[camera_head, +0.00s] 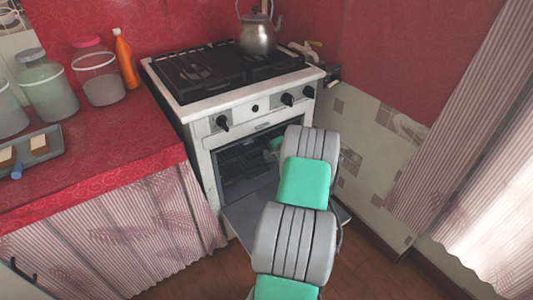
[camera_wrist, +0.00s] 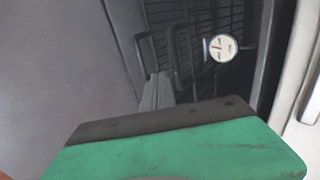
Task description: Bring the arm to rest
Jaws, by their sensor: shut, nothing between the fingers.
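My arm reaches forward to the stove in the head view, its grey and green links in front of the open oven (camera_head: 240,165). In the wrist view my gripper (camera_wrist: 157,90) shows as a green body with narrow grey fingers, shut and empty. It is close to the dark oven interior, where a wire rack (camera_wrist: 215,15) and a round white dial (camera_wrist: 222,47) show beyond the fingers. I cannot tell how far the fingers are inside the oven.
The oven door (camera_head: 252,208) is lowered, under my arm. A kettle (camera_head: 257,36) stands on the hob (camera_head: 200,98). The red counter (camera_head: 110,150) at left holds jars (camera_head: 98,78), an orange bottle (camera_head: 126,60) and a tray (camera_head: 52,140). A wall and curtain (camera_head: 450,140) stand at right.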

